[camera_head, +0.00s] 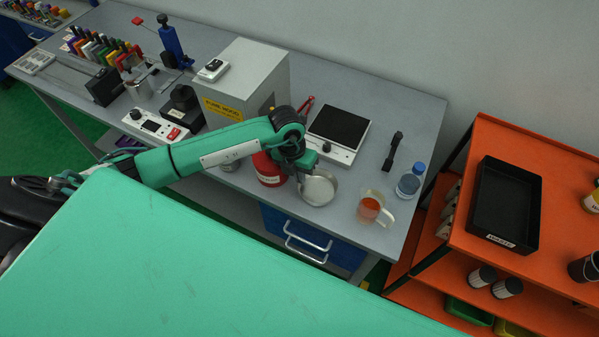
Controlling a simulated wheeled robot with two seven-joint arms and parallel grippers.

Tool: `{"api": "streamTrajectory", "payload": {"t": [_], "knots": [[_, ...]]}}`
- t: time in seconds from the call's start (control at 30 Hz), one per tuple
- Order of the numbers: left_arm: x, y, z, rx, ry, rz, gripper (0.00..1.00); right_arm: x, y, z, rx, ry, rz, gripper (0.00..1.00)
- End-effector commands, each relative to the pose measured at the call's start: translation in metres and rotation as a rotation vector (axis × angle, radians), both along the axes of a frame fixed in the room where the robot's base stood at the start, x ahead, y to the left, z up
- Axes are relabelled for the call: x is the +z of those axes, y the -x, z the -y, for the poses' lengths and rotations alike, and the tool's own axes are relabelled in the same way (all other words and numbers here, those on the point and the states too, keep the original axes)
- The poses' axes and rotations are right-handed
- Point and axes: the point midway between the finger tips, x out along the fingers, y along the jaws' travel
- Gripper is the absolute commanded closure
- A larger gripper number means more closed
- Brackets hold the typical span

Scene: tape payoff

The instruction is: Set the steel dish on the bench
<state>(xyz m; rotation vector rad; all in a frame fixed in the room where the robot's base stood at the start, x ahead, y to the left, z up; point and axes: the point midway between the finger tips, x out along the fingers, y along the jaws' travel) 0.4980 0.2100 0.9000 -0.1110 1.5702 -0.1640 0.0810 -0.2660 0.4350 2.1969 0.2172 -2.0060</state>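The steel dish (319,189) is a shallow round silver pan, seen over the front part of the grey bench (352,180). My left arm reaches in from the left, and its gripper (309,172) is at the dish's upper-left rim. The fingertips are small and partly hidden by the wrist, so their opening is unclear. I cannot tell whether the dish rests on the bench or hangs just above it. My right gripper is not in view.
A red container (267,170) stands left of the dish, a hot plate (338,133) behind it. A beaker of orange liquid (370,208) and a blue-capped bottle (410,181) stand to the right. An orange shelf with a black tray (505,205) is farther right.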

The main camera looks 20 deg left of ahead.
Motion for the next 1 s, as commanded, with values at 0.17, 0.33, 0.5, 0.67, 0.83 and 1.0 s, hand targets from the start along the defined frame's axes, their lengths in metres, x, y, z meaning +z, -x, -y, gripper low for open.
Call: {"api": "streamTrajectory", "payload": {"t": [0.17,0.33,0.5,0.67,0.83,1.0], "knots": [[0.000,0.000,0.000,0.000,0.001,0.001,1.00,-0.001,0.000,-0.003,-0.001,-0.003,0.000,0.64],[-0.002,0.000,0.000,0.000,0.000,0.001,0.89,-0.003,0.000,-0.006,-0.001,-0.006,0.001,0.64],[-0.002,0.000,0.000,0.000,0.000,0.000,0.89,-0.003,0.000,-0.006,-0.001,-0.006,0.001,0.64],[0.000,0.000,0.000,0.000,0.001,0.001,0.89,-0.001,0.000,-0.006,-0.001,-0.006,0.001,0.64],[0.017,-0.002,-0.004,-0.001,0.000,0.005,0.89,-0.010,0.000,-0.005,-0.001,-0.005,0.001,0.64],[0.052,-0.002,-0.010,-0.002,0.000,0.008,0.89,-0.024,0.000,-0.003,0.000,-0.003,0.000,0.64]]}}
